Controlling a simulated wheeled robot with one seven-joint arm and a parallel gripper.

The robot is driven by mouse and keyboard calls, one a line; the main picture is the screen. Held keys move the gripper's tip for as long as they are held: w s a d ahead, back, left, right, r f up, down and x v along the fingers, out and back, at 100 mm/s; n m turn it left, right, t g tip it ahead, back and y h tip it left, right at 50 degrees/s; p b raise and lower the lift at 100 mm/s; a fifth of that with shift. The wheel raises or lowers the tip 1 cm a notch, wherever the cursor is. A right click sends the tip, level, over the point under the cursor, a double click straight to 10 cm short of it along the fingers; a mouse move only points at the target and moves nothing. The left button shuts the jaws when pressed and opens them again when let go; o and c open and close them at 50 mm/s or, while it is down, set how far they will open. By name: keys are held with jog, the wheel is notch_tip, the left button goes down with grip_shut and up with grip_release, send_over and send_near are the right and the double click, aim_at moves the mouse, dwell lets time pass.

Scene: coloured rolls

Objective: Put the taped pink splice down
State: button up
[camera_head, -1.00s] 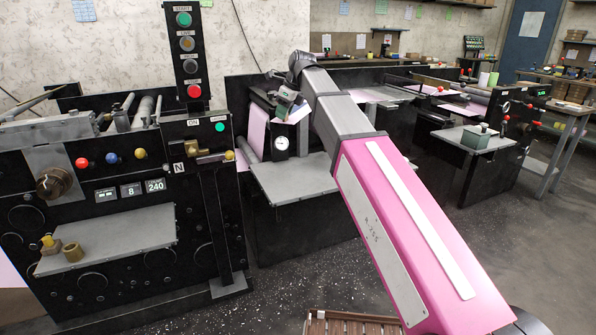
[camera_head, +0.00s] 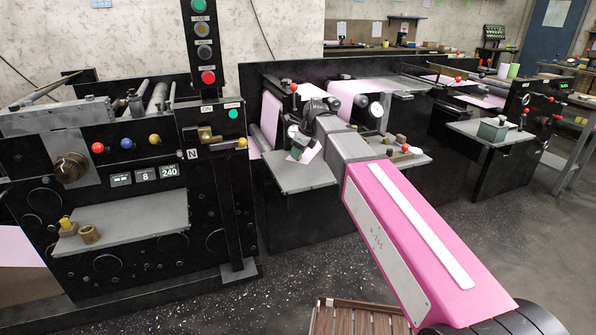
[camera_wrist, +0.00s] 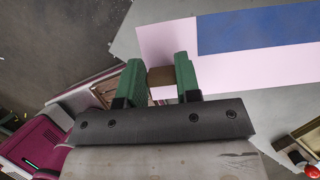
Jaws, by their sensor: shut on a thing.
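The pink splice (camera_wrist: 165,43) is a pale pink sheet in the wrist view, with a brown patch (camera_wrist: 161,78) between my fingers and a large blue area at its upper right. My gripper (camera_wrist: 159,76) has two green fingers shut on it at the brown patch. In the head view my gripper (camera_head: 300,144) is over the grey shelf (camera_head: 290,180) of the middle machine, and a bit of the pink splice (camera_head: 311,154) shows beside it. I cannot tell whether the splice touches the shelf. My arm hides part of it.
The left machine (camera_head: 120,185) has coloured knobs and a button column (camera_head: 203,45). A slatted wooden pallet (camera_head: 355,318) lies on the floor in front. The speckled floor between is clear.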

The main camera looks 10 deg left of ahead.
notch_tip(320, 180, down, 8)
jog(key=shift+f, duration=0.1)
dwell(0.4)
jog(key=o, duration=0.9)
jog(key=v, duration=1.2)
